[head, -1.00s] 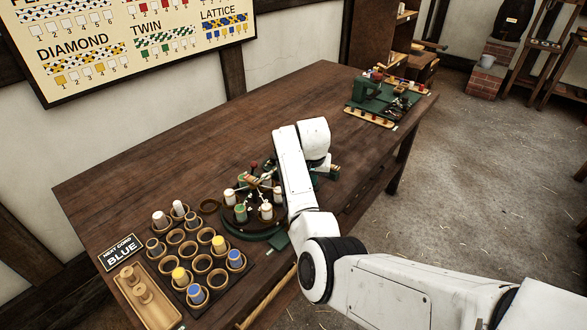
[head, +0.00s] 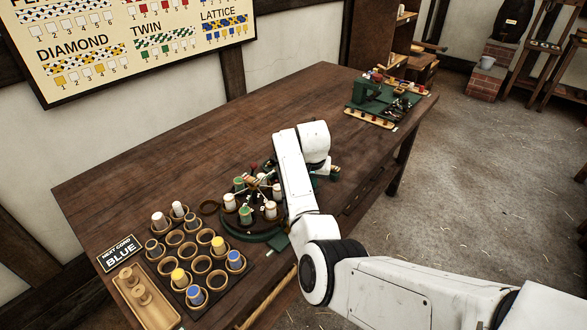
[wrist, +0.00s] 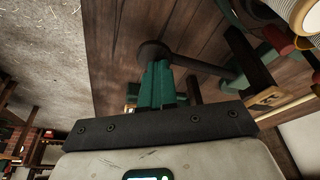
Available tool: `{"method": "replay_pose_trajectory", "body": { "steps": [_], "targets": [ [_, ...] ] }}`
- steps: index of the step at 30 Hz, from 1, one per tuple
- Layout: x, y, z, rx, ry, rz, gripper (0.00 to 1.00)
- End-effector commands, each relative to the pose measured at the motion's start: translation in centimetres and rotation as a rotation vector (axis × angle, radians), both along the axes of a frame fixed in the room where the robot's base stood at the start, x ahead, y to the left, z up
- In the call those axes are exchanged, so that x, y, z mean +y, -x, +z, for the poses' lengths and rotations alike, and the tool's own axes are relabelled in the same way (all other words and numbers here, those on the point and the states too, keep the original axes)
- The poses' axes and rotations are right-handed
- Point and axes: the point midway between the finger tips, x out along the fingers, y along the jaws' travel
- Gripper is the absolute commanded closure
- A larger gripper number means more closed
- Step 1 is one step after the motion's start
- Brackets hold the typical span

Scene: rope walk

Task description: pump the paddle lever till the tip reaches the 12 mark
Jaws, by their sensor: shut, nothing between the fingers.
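The round green braiding machine (head: 262,234) stands on the bench with white and green bobbins around its top. My arm covers its right side, and my gripper is hidden behind the arm in the head view. In the wrist view my gripper (wrist: 157,84) has its green fingers shut and empty. A dark bar with a rounded end (wrist: 153,52) lies just beyond the fingertips, perhaps the paddle lever; I cannot tell if they touch. A small pale plate with dark marks (wrist: 265,98) shows at the right; it is unreadable. I cannot make out the 12 mark or the braid tip.
A rack of cups with bobbins (head: 203,262), a wooden tray (head: 146,297) and a "NEXT CORD BLUE" sign (head: 121,253) fill the bench's near left. Another green device (head: 375,97) stands at the far end. The bench's back middle (head: 215,140) is clear.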

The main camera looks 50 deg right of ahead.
Motion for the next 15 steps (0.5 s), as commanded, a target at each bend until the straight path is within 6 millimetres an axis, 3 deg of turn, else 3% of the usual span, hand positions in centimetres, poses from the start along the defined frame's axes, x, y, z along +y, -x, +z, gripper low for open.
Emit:
{"method": "replay_pose_trajectory", "body": {
  "steps": [15],
  "targets": [
    [0.03,-0.05,0.42,-0.001,-0.001,0.000,1.00]
  ]
}}
